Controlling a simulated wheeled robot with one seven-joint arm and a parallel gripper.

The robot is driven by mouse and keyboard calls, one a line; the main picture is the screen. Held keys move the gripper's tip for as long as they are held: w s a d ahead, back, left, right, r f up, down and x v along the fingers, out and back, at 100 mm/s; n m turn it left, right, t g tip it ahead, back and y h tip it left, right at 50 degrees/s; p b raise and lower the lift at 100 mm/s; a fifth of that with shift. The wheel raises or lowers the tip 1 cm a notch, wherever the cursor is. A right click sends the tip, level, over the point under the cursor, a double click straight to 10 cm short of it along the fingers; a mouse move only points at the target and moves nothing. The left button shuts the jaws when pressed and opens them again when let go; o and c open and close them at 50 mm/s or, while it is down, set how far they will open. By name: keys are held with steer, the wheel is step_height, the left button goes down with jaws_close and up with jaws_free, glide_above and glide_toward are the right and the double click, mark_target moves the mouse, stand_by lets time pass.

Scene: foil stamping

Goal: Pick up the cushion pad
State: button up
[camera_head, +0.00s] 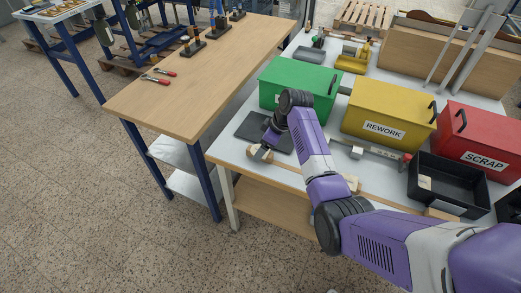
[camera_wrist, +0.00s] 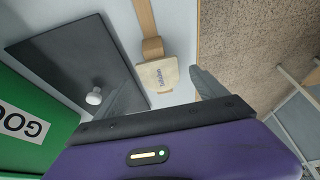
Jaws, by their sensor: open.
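A small beige, rounded square pad with dark lettering too small to read, apparently the cushion pad (camera_wrist: 157,75), lies near the table's front edge. It also shows in the head view (camera_head: 260,155), just below my gripper. A wooden strip with a tan block adjoins its far side in the wrist view. My gripper (camera_wrist: 162,82) is open, with one finger to the left of the pad and the other to its right. The fingers look empty. I cannot tell how high they are above the table or whether they touch the pad.
A dark plate (camera_wrist: 72,60) with a white knob (camera_wrist: 94,96) lies left of the pad. Behind stand a green bin (camera_head: 297,80), a yellow REWORK bin (camera_head: 385,105) and a red SCRAP bin (camera_head: 482,135). A black tray (camera_head: 447,187) is at the right.

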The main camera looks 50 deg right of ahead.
steer(key=shift+w+f, duration=0.1)
steer(key=shift+f, duration=0.1)
steer(key=c, duration=1.4)
steer(key=shift+r, duration=0.15)
